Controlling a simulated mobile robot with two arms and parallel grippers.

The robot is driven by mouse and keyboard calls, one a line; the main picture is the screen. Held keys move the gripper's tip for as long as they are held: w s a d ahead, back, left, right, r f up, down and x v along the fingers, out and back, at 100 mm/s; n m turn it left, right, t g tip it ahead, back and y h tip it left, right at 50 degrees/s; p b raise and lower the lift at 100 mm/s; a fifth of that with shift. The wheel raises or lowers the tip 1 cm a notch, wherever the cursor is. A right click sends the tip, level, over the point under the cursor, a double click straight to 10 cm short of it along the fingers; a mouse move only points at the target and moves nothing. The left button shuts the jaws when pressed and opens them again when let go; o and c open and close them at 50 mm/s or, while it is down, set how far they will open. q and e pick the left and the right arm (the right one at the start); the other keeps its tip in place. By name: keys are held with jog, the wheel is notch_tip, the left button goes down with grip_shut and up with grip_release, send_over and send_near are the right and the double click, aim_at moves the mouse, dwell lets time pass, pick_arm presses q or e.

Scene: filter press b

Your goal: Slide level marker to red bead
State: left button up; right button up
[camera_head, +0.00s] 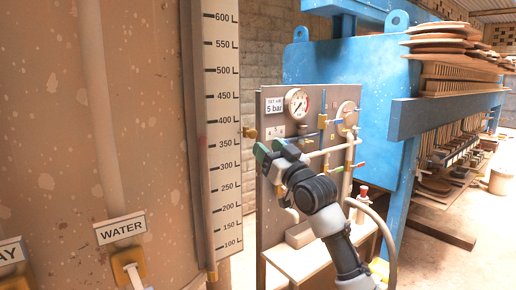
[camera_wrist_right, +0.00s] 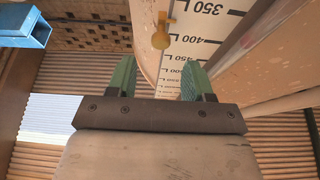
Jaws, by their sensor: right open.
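The level marker is a brass-yellow piece (camera_head: 249,132) at the right edge of the white level scale (camera_head: 222,60), between the 350 and 400 marks. In the right wrist view the marker (camera_wrist_right: 161,36) shows beyond the fingertips, in line with the gap between them. My right gripper (camera_head: 273,150) is open and empty, with green fingers, just right of and slightly below the marker in the head view. It also shows in the wrist view (camera_wrist_right: 160,75). A faint reddish spot, perhaps the red bead, shows on the sight tube (camera_head: 200,141) left of the scale, near 350. My left gripper is out of view.
A large tan tank (camera_head: 50,90) fills the left, with a WATER label (camera_head: 121,229). Behind my right arm stands a grey panel (camera_head: 270,125) with a gauge (camera_head: 298,103), pipes and valves. A blue press (camera_head: 340,65) is behind it.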

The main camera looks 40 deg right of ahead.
jog(key=shift+b+v, duration=0.45)
jog(key=shift+v, duration=1.3)
jog(key=shift+f, duration=0.1)
